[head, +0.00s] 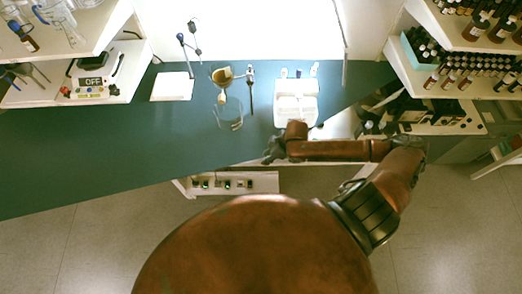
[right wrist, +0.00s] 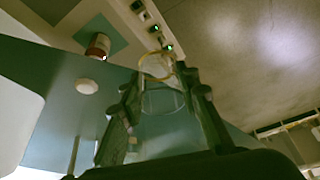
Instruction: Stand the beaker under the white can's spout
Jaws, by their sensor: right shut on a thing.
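My right gripper (head: 272,150) is low at the table's front edge, in front of the white box-shaped unit. In the right wrist view its fingers (right wrist: 165,100) are shut on a clear glass beaker (right wrist: 160,85) with a yellowish rim. In the head view the held beaker cannot be made out clearly. The white unit (head: 295,103) has small fittings at its back; I cannot tell a can or spout on it for sure. No beaker shows under a spout. My left gripper is not in view.
A glass vessel (head: 229,115) and a brown-filled glass (head: 221,76) stand left of the white unit, beside a thin stand (head: 250,90). A white plate (head: 172,86) lies farther left. The teal table (head: 90,150) is clear at left.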

